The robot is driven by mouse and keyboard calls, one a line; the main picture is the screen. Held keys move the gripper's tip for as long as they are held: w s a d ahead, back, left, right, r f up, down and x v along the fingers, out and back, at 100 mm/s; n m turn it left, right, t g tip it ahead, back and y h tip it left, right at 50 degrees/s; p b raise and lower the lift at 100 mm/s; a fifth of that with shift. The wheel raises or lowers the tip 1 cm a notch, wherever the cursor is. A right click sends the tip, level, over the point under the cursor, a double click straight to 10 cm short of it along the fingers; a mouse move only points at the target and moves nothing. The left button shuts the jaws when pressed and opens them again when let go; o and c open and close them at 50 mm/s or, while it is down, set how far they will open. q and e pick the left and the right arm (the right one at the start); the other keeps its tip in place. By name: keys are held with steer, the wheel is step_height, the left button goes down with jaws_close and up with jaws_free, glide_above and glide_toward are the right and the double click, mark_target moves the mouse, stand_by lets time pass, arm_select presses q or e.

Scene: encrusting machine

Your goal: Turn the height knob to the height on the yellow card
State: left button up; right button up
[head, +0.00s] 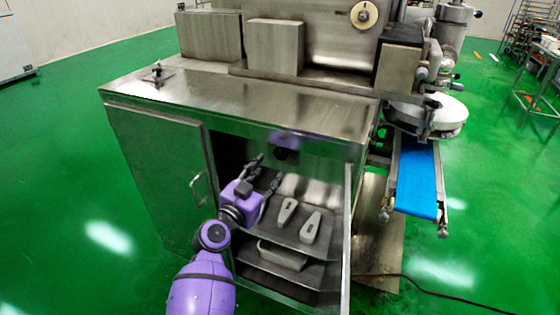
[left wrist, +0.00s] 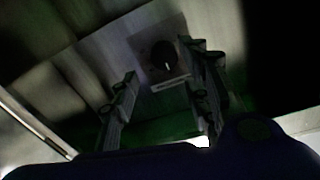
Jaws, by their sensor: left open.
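The dark round knob (left wrist: 164,54) with a white pointer mark shows in the left wrist view on a lighter square plate. The pointer points roughly downward in that picture. A pale strip lies just below it; I cannot read any marks. In the head view a dark knob (head: 284,154) shows inside the open cabinet, under the worktop. My left gripper (head: 267,170) is open and empty, inside the cabinet just left of and below the knob. In the left wrist view its fingers (left wrist: 160,68) are spread, with the knob beyond them, apparently untouched. I see no yellow card. My right gripper is out of view.
The cabinet's open door (head: 347,245) stands at the right of the opening. Two pale wedge-shaped pieces (head: 310,227) lie on the upper shelf, with a metal tray (head: 283,254) below. A cream dial (head: 364,14) is higher on the machine. A blue belt (head: 418,178) is at right.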

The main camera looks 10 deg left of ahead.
mark_target(282, 156)
arm_select(q)
steer(key=x, duration=0.8)
steer(key=shift+s+d+r, duration=0.1)
steer(key=shift+r, duration=0.15)
steer(key=shift+c, duration=0.3)
steer(key=shift+f, duration=0.1)
steer(key=c, duration=0.9)
steer(key=shift+c, duration=0.2)
